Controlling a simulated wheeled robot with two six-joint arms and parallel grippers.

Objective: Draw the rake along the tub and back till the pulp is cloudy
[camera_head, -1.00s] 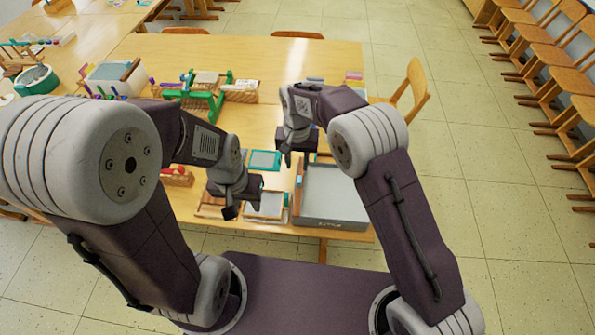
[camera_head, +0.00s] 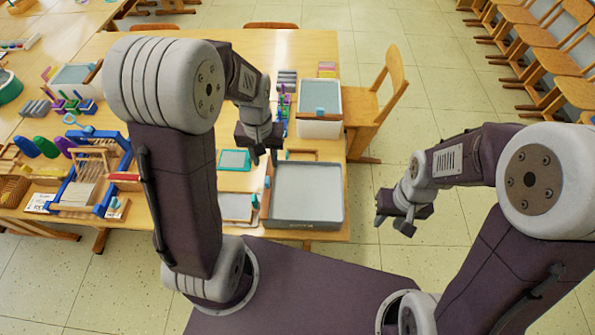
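A grey rectangular tub (camera_head: 300,224) stands at the table's front right corner, with a flat pale grey surface inside. A brown wooden piece with a blue part (camera_head: 267,188) lies along its left rim; it may be the rake, but I cannot tell for sure. My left gripper (camera_head: 263,158) hangs above the table just behind the tub's far left corner. Its fingers look apart, with nothing seen between them. My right gripper (camera_head: 393,224) is out to the right of the tub, over the floor. Its fingers look apart and empty.
A white bin (camera_head: 320,127) stands farther back on the table. A teal-framed screen (camera_head: 235,160) and a framed tray (camera_head: 236,207) lie left of the tub. A blue loom (camera_head: 75,205) stands at the left. A wooden chair (camera_head: 375,105) stands by the table's right edge.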

